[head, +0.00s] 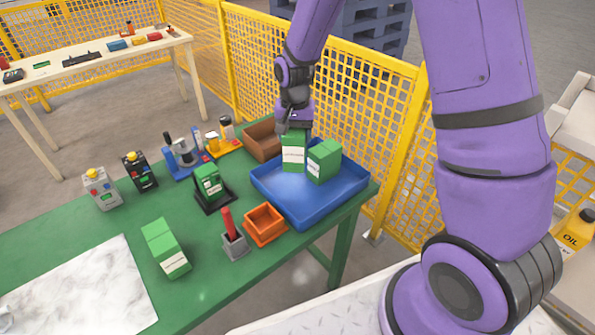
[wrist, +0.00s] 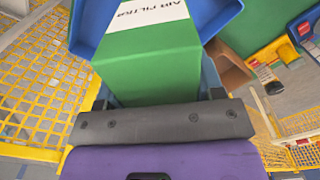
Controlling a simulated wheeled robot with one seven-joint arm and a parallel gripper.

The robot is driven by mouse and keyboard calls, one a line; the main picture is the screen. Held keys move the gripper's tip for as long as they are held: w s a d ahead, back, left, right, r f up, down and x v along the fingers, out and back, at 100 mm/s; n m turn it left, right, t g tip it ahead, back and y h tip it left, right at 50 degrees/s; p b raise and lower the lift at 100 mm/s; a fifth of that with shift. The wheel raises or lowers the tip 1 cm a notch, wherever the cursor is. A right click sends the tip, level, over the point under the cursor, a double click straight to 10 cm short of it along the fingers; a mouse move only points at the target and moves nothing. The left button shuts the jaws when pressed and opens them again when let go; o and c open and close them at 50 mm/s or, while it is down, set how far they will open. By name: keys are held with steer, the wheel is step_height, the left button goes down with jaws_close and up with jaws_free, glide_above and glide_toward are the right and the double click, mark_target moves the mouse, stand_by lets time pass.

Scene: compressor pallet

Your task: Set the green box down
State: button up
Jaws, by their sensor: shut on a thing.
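My gripper (head: 294,124) is shut on a green box (head: 293,155) with a white label, above or in the blue tray (head: 282,208). In the wrist view the held green box (wrist: 150,65) shows its "AIR FILTER" label, with the blue tray (wrist: 85,30) behind it. I cannot tell whether the box touches the tray floor. A second green box (head: 325,160) stands in the tray, just right of the held one.
An orange bin (head: 265,224) and a grey block with a red handle (head: 232,238) stand left of the tray. A brown bin (head: 262,141) is behind it. Yellow mesh fencing (head: 350,95) runs close behind the table. The tray's front left floor is clear.

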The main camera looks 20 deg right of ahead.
step_height(320, 180, down, 13)
steer(key=shift+f, duration=0.1)
stand_by(0.4)
steer(key=o, duration=1.1)
steer(key=shift+f, duration=0.1)
step_height(320, 180, up, 13)
steer(key=shift+f, duration=0.1)
steer(key=s+d+r+n+t, duration=0.1)
steer(key=s+d+r, duration=0.1)
steer(key=s+r, duration=0.65)
steer(key=s+d+r+n+t, duration=0.2)
steer(key=s+r, duration=0.1)
steer(key=r, duration=1)
steer(key=s+d+r+n+t, duration=0.1)
steer(key=s+r, duration=0.2)
steer(key=s, duration=0.6)
steer(key=s+d+r+n+t, duration=0.1)
steer(key=s+r, duration=0.3)
steer(key=s, duration=0.5)
steer(key=shift+d+r, duration=0.25)
steer(key=shift+d, duration=0.05)
